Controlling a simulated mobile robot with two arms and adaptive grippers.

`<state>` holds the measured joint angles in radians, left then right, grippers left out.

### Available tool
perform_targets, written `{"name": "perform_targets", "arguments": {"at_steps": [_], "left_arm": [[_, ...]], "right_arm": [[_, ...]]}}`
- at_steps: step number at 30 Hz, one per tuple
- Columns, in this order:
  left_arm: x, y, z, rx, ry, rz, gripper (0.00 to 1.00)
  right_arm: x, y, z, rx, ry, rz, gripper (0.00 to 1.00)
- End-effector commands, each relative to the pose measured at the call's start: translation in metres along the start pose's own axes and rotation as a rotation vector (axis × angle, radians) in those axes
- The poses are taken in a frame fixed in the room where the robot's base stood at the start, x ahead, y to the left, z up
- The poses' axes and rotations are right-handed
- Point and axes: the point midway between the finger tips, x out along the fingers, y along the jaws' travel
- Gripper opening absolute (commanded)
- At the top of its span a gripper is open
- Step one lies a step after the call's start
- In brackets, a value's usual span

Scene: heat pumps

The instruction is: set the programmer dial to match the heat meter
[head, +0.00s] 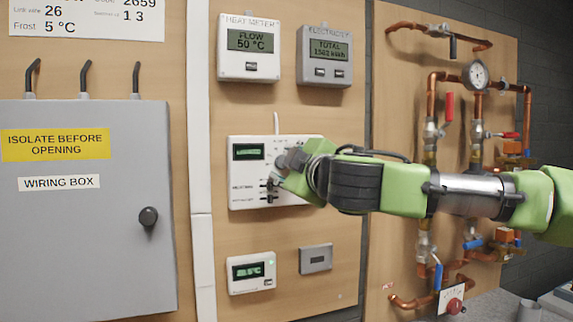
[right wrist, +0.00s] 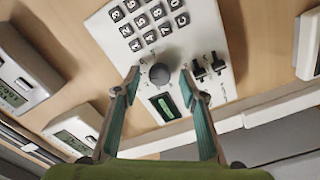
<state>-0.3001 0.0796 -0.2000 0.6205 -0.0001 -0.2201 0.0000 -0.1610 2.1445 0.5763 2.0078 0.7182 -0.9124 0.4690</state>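The heat meter (head: 249,48) is a white box on the upper wall, and its display reads FLOW 50 °C. The programmer (head: 242,186) is a white panel below it, with a green display too small to read. My right gripper (head: 284,166) covers its right part in the head view. In the right wrist view the programmer (right wrist: 178,45) shows a round dark dial (right wrist: 160,75), a keypad, slide switches and a display. My right gripper (right wrist: 160,72) is open, its fingertips on either side of the dial with gaps visible. My left gripper is not in view.
The electricity meter (head: 325,56) hangs right of the heat meter. A small white thermostat (head: 251,272) and a grey plate (head: 316,259) are below the programmer. A grey wiring box (head: 86,215) is at left; copper pipes with valves (head: 430,140) are at right, behind my arm.

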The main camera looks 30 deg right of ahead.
Motion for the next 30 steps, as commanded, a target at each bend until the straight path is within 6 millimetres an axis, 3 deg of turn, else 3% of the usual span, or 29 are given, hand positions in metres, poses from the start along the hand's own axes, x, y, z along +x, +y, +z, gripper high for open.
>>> {"name": "perform_targets", "arguments": {"at_steps": [8,13,24,30], "left_arm": [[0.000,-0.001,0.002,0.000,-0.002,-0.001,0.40],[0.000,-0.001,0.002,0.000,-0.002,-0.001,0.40],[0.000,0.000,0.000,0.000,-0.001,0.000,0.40],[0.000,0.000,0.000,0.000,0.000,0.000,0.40]], "right_arm": [[0.000,0.000,0.000,-0.001,0.000,0.000,0.38],[-0.011,0.001,-0.001,0.000,0.003,0.001,0.38],[-0.084,0.001,-0.001,0.002,0.005,0.003,0.38],[-0.111,0.001,0.000,0.002,0.003,0.001,0.38]]}}
